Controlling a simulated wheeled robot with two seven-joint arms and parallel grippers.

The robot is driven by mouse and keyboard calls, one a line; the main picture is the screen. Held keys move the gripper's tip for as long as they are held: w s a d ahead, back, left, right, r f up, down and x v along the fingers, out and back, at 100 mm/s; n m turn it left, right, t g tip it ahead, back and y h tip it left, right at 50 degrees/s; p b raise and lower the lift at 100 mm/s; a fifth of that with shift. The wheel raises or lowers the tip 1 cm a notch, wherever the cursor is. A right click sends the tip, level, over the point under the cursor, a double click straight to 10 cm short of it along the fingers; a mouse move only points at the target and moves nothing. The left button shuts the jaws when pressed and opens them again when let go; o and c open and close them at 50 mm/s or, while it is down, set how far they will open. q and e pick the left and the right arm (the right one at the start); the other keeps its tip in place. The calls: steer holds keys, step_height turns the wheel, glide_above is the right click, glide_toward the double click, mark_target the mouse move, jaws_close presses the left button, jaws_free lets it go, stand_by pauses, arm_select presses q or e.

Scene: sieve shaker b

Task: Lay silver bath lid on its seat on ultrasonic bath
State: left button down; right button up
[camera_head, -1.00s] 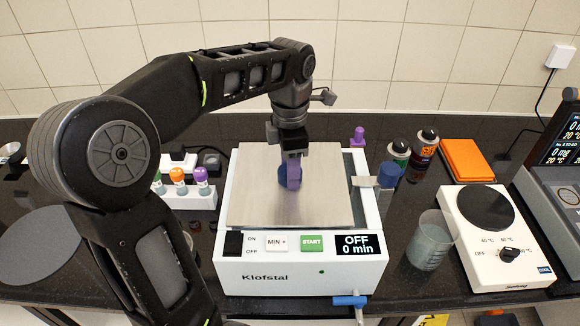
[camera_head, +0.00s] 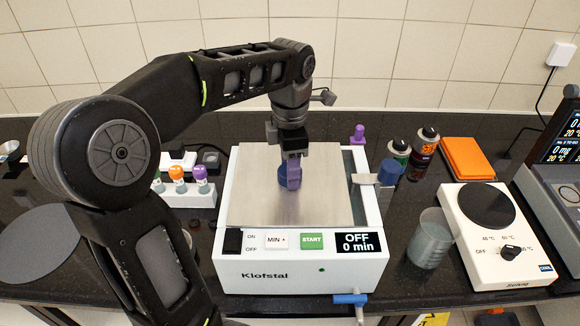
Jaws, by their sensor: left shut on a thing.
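The ultrasonic bath (camera_head: 303,273) is a white box with a control panel, in the middle of the counter. The silver bath lid (camera_head: 255,198) is a flat metal plate lying over the top of the bath, with a blue knob (camera_head: 285,187) near its centre. A narrow strip of the bath top shows along the lid's right side. My left gripper (camera_head: 292,177) points down from above and is shut on the lid's knob. Whether the lid fully touches its seat cannot be told. My right gripper is not in view.
A rack with capped vials (camera_head: 190,197) stands left of the bath. A blue-handled valve (camera_head: 350,299) sticks out at its front right. A glass beaker (camera_head: 430,240), a hotplate (camera_head: 480,255), dark bottles (camera_head: 424,150) and an orange box (camera_head: 466,160) stand to the right.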

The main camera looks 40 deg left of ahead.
arm_select(q)
steer(key=shift+f, duration=0.1)
stand_by(0.3)
steer(key=c, duration=0.6)
jaws_free()
